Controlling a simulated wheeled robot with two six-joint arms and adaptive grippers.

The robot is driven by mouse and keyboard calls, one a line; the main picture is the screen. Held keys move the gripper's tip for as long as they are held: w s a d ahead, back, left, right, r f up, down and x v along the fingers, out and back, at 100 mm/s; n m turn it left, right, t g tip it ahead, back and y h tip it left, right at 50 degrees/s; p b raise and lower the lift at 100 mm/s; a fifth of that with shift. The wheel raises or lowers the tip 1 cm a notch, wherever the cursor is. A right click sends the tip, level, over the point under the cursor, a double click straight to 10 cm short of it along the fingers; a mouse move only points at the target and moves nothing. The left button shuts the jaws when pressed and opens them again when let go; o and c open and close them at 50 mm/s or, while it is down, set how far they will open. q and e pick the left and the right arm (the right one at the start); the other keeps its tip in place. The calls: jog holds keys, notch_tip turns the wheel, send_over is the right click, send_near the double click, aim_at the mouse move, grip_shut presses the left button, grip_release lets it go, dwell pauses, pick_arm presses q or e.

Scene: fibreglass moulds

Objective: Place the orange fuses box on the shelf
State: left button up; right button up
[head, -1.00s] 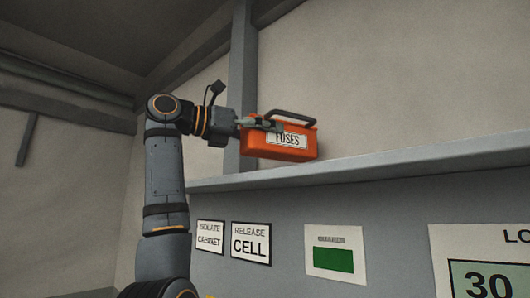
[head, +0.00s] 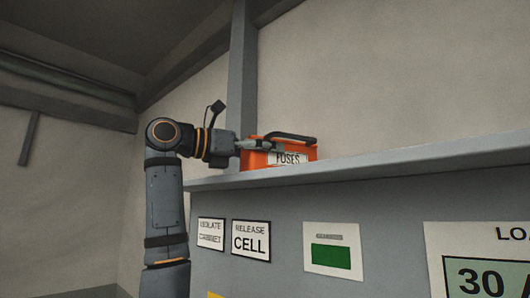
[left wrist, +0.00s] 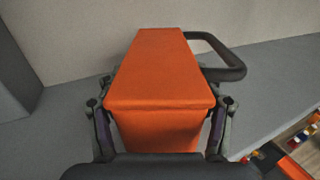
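The orange fuses box (head: 261,158) has a white FUSES label and a dark handle on top. In the head view it is at the shelf (head: 370,165), its lower part hidden behind the shelf's front edge. Whether its base touches the shelf cannot be told. My left gripper (head: 262,146) reaches it from the left, with its fingers along the box. In the left wrist view the box (left wrist: 160,75) sits between the two fingers (left wrist: 160,122), one on each side, with the grey shelf surface (left wrist: 65,125) beneath. My right gripper is not in view.
A grey upright post (head: 242,70) stands behind the box against the wall. The shelf to the right of the box looks clear. Signs (head: 251,240) hang on the panel below. Small coloured items (left wrist: 303,135) show low at the right in the left wrist view.

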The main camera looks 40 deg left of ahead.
pick_arm(q)
jog(key=o, duration=0.3)
jog(key=shift+o, duration=0.2)
jog(key=shift+a, duration=0.2)
jog(key=shift+r+p, duration=0.25)
jog(key=shift+p, duration=0.05)
jog(key=s+b, duration=0.1)
jog(key=s+a+f+b, duration=0.1)
jog(key=b, duration=0.1)
jog(key=shift+s, duration=0.1)
jog(key=b+v, duration=0.2)
jog(key=v, duration=0.7)
jog(key=shift+s+r+b, duration=0.2)
jog(key=shift+r+b, duration=0.15)
jog(key=shift+r, duration=0.05)
jog(key=shift+a, duration=0.15)
